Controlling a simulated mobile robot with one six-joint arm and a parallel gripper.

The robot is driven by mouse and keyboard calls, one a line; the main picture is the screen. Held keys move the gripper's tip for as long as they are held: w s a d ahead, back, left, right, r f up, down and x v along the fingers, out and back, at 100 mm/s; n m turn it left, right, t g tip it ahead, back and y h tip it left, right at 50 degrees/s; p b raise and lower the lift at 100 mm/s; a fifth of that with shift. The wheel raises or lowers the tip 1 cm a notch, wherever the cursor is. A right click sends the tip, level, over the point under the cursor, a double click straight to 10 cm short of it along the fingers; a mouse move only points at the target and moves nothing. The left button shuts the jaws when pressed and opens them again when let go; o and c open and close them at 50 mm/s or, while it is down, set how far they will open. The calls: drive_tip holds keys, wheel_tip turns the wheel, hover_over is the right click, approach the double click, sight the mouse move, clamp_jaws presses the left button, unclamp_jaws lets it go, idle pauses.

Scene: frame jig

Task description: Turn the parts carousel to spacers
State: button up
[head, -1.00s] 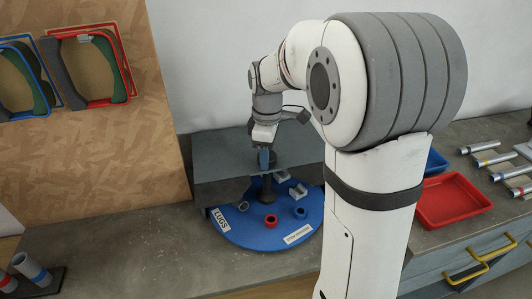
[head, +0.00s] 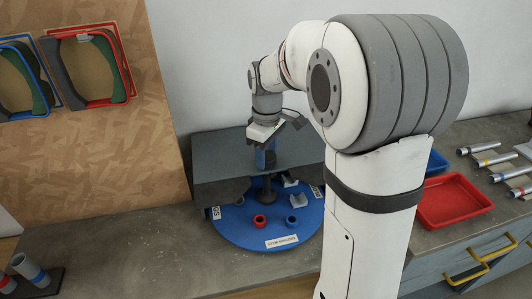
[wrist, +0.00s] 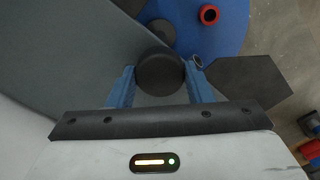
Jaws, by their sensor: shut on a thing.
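The parts carousel is a round blue disc (head: 235,232) under a grey cover, with a dark central post and knob (head: 268,188). My gripper (head: 265,160) is above the post. In the wrist view its blue fingers are shut on either side of the round black knob (wrist: 160,74). A label reading like "stem sockets" (head: 281,242) is at the disc's front; its small print is hard to read. The "LUGS" label (head: 216,212) is at the left, partly hidden by the cover. Another label (head: 317,192) shows at the right, too small to read.
A red ring (head: 260,222), a blue ring (head: 292,222) and a grey part (head: 291,209) sit on the disc. The grey cover (head: 220,160) overhangs its back. A red tray (head: 452,203) is to the right.

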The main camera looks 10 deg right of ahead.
idle(0.4)
drive_tip(key=o, duration=1.4)
wheel_tip(320, 180, up, 8)
drive_tip(key=shift+f+b, duration=0.1)
drive_tip(key=shift+b, duration=0.2)
drive_tip(key=s+f+m+t, duration=0.1)
drive_tip(key=s+f+m, duration=0.1)
drive_tip(key=s, duration=0.5)
drive_tip(key=s+f+m+t, duration=0.1)
drive_tip(key=s+f+m, duration=0.1)
drive_tip(key=s+m, duration=0.2)
drive_tip(key=s+f+m+t, duration=0.1)
drive_tip(key=s+f+m, duration=0.1)
drive_tip(key=s, duration=0.7)
drive_tip(key=shift+s+f+m, duration=0.3)
drive_tip(key=shift+s+m, duration=0.05)
drive_tip(key=shift+m, duration=0.15)
